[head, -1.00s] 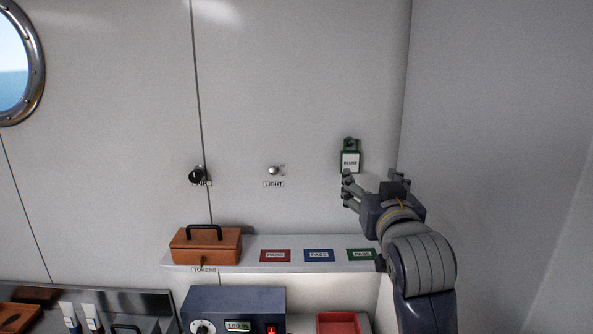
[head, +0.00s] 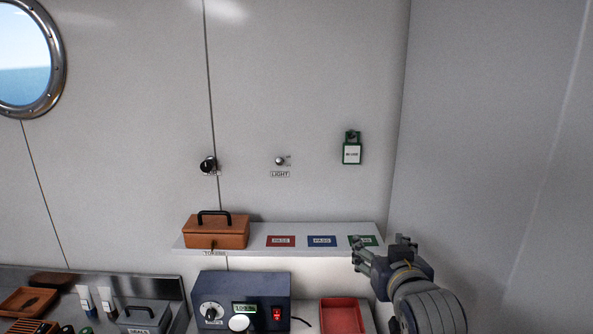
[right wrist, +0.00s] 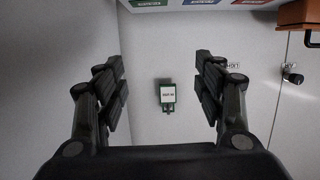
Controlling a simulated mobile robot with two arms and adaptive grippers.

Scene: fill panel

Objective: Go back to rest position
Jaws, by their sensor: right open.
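My right gripper (head: 382,252) is open and empty in the head view, in front of the right end of the shelf, partly covering the green pass card (head: 362,241). In the right wrist view its two fingers (right wrist: 162,90) stand wide apart with nothing between them but the view of the wall. A green tag with a white label (head: 352,149) hangs on the wall above and apart from the gripper; it also shows in the right wrist view (right wrist: 167,95). My left gripper does not show.
The shelf (head: 300,253) holds an orange box with a black handle (head: 217,231), a red card (head: 281,241) and a blue card (head: 322,241). Below are a blue device with a dial (head: 250,286) and a red tray (head: 342,316). A side wall (head: 480,140) stands at the right.

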